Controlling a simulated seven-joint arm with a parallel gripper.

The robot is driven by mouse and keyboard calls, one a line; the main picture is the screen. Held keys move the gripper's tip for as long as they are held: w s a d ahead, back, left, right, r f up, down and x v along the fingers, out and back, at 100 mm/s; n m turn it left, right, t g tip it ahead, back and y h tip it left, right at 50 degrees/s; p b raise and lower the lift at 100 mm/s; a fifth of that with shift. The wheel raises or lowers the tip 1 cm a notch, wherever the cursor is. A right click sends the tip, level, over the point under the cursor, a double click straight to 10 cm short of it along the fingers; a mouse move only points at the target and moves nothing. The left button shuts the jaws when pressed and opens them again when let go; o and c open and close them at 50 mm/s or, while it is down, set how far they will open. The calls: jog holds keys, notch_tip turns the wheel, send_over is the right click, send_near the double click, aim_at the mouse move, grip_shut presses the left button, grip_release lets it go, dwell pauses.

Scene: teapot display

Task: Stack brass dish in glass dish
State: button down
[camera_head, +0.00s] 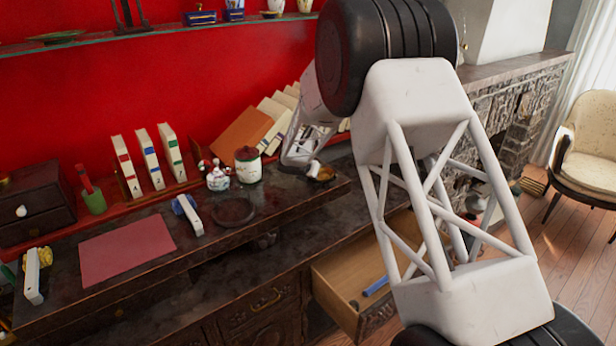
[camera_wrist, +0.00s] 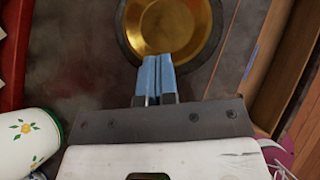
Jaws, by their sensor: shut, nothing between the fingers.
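The brass dish (camera_wrist: 168,22) is a round, gold-coloured bowl at the top of the wrist view, cut off by the frame edge. A dark grey ring surrounds its gold inside; I cannot tell whether this is its own rim or another dish under it. In the head view the brass dish (camera_head: 323,175) sits on the dark desk. My gripper (camera_wrist: 156,62) is shut and empty, its blue fingertips over the dish's near edge; I cannot tell whether they touch it. A dark, flat round piece (camera_head: 233,211) lies left of it; I cannot tell whether it is the glass dish.
A lidded jar (camera_head: 248,167) and a flowered white pot (camera_head: 217,178) stand left of my gripper. Books (camera_head: 275,120) lean behind. An open drawer (camera_head: 352,280) juts out below the desk. A red mat (camera_head: 127,248) lies at left.

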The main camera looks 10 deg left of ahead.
jog(key=shift+w, duration=0.2)
jog(key=shift+s, duration=0.1)
jog(key=shift+s+a+r, duration=0.1)
jog(key=shift+s+a, duration=0.15)
jog(key=shift+s, duration=0.45)
jog(key=s, duration=0.2)
jog(key=a, duration=0.1)
jog(key=shift+s+r, duration=0.3)
jog(key=shift+s, duration=0.1)
jog(key=v, duration=0.9)
jog(key=shift+w+d, duration=0.1)
jog(key=shift+w+a+r+m+g+y, duration=0.1)
jog(key=shift+w+r+m+g+y, duration=0.2)
jog(key=shift+w+g, duration=0.55)
jog(key=shift+w+a+r+m+g+y, duration=0.15)
jog(key=shift+w+g+y, duration=0.3)
jog(key=shift+g, duration=0.7)
jog(key=shift+w+a+r+m+g+y, duration=0.15)
jog(key=shift+w+r+m+g, duration=0.1)
jog(key=shift+w+g, duration=0.65)
